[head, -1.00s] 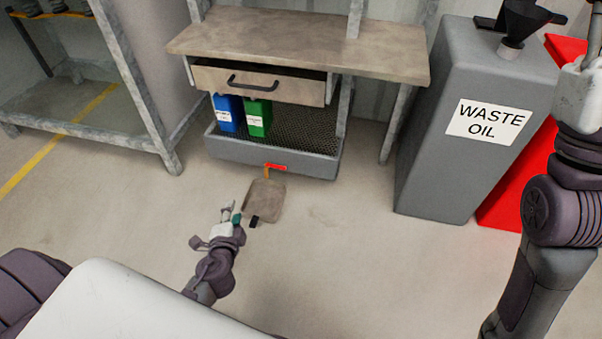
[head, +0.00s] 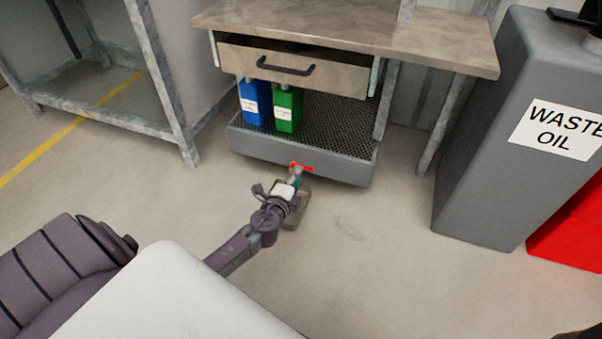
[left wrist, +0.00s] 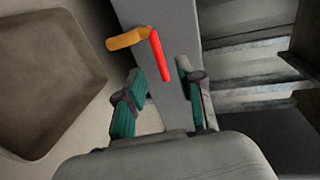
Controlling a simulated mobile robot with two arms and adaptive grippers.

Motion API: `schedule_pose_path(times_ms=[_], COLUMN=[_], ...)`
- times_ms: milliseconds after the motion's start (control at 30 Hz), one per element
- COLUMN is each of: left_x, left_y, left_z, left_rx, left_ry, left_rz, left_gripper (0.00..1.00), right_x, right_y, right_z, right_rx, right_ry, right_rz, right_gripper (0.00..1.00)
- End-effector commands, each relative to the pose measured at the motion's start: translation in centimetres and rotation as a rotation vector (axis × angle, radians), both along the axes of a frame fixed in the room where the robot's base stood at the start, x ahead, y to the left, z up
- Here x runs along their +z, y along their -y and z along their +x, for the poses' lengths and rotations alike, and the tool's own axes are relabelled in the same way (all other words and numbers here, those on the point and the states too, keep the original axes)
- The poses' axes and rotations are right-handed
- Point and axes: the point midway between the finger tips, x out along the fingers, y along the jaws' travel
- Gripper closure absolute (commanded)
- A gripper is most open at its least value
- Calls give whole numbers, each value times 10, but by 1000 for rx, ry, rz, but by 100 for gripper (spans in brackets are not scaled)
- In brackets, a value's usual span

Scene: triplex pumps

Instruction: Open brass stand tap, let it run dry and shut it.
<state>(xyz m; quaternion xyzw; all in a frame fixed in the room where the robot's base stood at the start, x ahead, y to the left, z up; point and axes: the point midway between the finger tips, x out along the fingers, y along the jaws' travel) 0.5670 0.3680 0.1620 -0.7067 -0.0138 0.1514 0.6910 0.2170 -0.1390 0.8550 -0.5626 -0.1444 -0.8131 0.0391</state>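The brass tap (left wrist: 126,39) with its red lever handle (left wrist: 160,68) sticks out from the front wall of the grey drip tray under the bench. In the head view the red handle (head: 301,167) shows just beyond my left gripper (head: 296,178), which hides the brass body. In the left wrist view my left gripper (left wrist: 163,88) has its two teal fingers spread apart. The near end of the red lever lies between or just ahead of the fingertips; I cannot tell if they touch it. My right gripper is not in view.
The grey drip tray (head: 330,169) holds a blue can (head: 252,104) and a green can (head: 287,110). A brown pan (left wrist: 45,75) lies on the floor under the tap. The grey waste oil tank (head: 480,150) stands at the right.

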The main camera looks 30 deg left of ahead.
Motion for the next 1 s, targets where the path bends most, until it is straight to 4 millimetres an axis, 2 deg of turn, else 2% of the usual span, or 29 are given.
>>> schedule_pose_path(times_ms=[100,233,633,867,1000], left_x=[-6,-8,-8,-8,-8], left_y=[-5,-8,-9,-9,-9], left_z=[20,32,39,38,38], left_rx=[1,1,1,1,1], left_ry=[2,0,-1,-1,-1], left_rz=[1,0,-1,-1,-1], left_gripper=[63,63,63,100,100], right_x=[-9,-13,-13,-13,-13], right_y=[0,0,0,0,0], right_z=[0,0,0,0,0], right_rx=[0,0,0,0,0], right_ry=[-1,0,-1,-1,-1], right_rz=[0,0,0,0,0], right_gripper=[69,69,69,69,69])
